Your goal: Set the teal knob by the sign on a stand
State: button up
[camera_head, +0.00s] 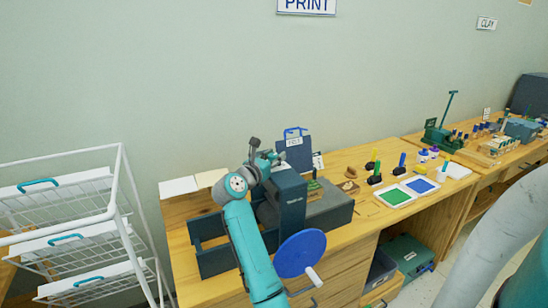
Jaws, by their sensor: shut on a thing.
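My teal arm reaches up from the bottom over the wooden bench, and its end, my gripper (266,158), is beside the top of the dark blue press. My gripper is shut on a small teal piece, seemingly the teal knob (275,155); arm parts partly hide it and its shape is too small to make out. A small white sign on a stand (318,160) stands just right of the press top, a short way right of my gripper. The press partly hides its foot.
The dark blue press (289,200) has a blue wheel (301,252) jutting out in front. Behind it stands a blue labelled board (294,150). A white wire rack (80,230) is at left.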

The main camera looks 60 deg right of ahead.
aim_at(274, 155)
jog(key=m+g+y, duration=0.1)
jog(key=m+g, duration=0.2)
jog(key=g, duration=0.1)
jog(key=m+g+y, duration=0.1)
jog(key=m+g, duration=0.2)
jog(key=g, duration=0.2)
jog(key=m+g+y, duration=0.4)
jog(key=g, duration=0.1)
jog(key=shift+s, duration=0.1)
jog(key=shift+a+m+g+y, duration=0.1)
jog(key=shift+m+g+y, duration=0.35)
jog(key=shift+y, duration=0.25)
jog(key=o, duration=1.2)
jog(key=shift+c, duration=0.2)
notch_tip(274, 155, up, 10)
jog(key=shift+f, duration=0.1)
